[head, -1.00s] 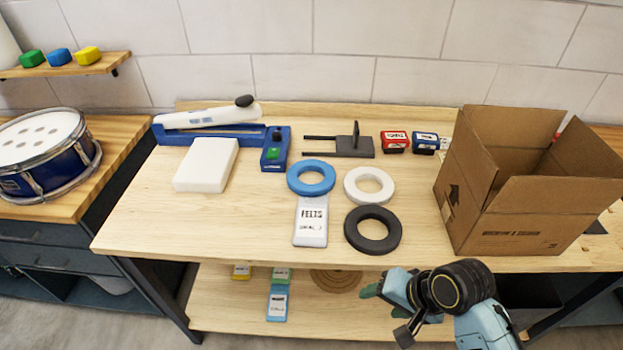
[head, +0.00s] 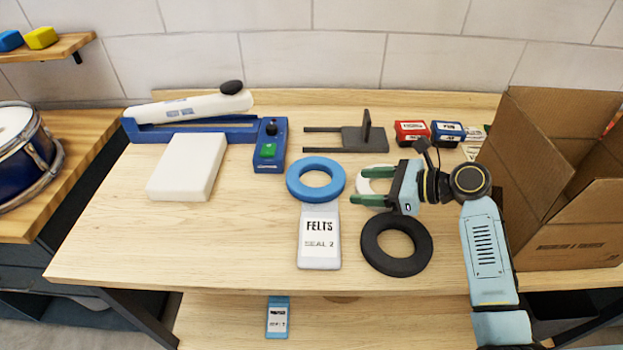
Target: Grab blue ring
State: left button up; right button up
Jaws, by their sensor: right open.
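The blue ring (head: 293,180) lies flat on the wooden bench, just behind a white packet labelled FELTS (head: 320,240) and close to it. My right gripper (head: 358,187) is to the right of the blue ring, open, with its green fingers pointing left toward it. The gripper appears empty and covers part of the white ring (head: 366,185). A black ring (head: 372,255) lies in front of the gripper. My left gripper is not in view.
An open cardboard box (head: 560,225) stands at the right. A white block (head: 187,167) and a blue-based device (head: 268,150) are at the left. A dark metal fixture (head: 365,140) and small red (head: 411,132) and blue (head: 447,132) boxes stand at the back.

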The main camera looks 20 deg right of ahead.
jog(key=shift+w+a+f+b, duration=0.2)
jog(key=shift+w+f+b, duration=0.1)
jog(key=shift+w+f, duration=0.55)
jog(key=b, duration=0.1)
send_near(309, 190)
jog(key=x, duration=0.3)
jog(key=shift+w+a+r, duration=0.1)
jog(key=shift+w+r, duration=0.1)
jog(key=shift+r, duration=0.1)
jog(key=shift+w+a+f, duration=0.2)
jog(key=shift+w+a, duration=0.05)
jog(key=shift+a, duration=0.1)
jog(key=x, duration=0.2)
jog(key=b+x, duration=0.1)
jog(key=x, duration=0.2)
jog(key=shift+s+f, duration=0.2)
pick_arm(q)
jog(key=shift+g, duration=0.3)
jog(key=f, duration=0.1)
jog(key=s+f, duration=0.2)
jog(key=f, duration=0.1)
pick_arm(e)
jog(key=shift+c, duration=0.4)
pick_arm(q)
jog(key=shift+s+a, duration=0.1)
pick_arm(e)
jog(key=shift+d, duration=0.1)
jog(key=c, duration=1)
